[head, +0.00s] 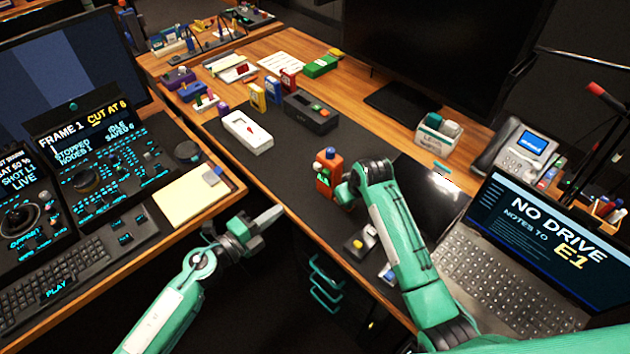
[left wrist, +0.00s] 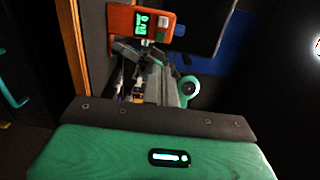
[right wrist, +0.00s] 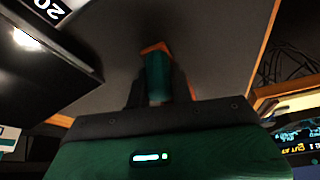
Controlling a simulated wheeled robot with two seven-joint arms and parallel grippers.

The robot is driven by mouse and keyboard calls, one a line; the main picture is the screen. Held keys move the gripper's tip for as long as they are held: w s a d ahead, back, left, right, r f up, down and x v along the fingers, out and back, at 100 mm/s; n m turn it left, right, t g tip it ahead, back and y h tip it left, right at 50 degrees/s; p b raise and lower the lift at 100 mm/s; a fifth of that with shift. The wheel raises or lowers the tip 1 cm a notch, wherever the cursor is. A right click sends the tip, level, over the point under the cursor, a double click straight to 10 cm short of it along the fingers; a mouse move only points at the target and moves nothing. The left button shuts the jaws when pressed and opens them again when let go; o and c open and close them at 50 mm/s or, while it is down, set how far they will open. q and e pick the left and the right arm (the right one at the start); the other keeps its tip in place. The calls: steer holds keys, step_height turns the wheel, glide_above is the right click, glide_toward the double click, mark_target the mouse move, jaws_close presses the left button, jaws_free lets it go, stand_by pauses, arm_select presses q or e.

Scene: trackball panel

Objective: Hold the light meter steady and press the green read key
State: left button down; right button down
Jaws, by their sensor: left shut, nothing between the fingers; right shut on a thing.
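The light meter is an orange handheld device (head: 327,184) with a lit green display, standing above the dark desk mat in the head view. My right gripper (right wrist: 156,84) is shut on it; in the head view my right wrist partly covers the grip. The meter's orange edge (right wrist: 155,47) and a teal part between the fingers show in the right wrist view. In the left wrist view the meter (left wrist: 122,20) shows its display and small keys, one of them green (left wrist: 162,21). My left gripper (head: 273,216) is shut and empty, left of and apart from the meter.
A laptop (head: 545,240) is at right, a yellow notepad (head: 190,197) at left. A small grey-yellow item (head: 358,245) lies near the front edge.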

mark_target(324, 176)
steer(key=shift+f, duration=0.15)
arm_select(q)
steer(key=x, duration=1.4)
steer(key=shift+x, duration=1)
arm_select(e)
steer(key=shift+s+a, duration=0.1)
arm_select(q)
steer(key=shift+s, duration=0.15)
steer(key=shift+s+a, duration=0.25)
steer(key=shift+a, duration=0.1)
steer(key=v, duration=1.3)
steer(key=shift+a, duration=0.15)
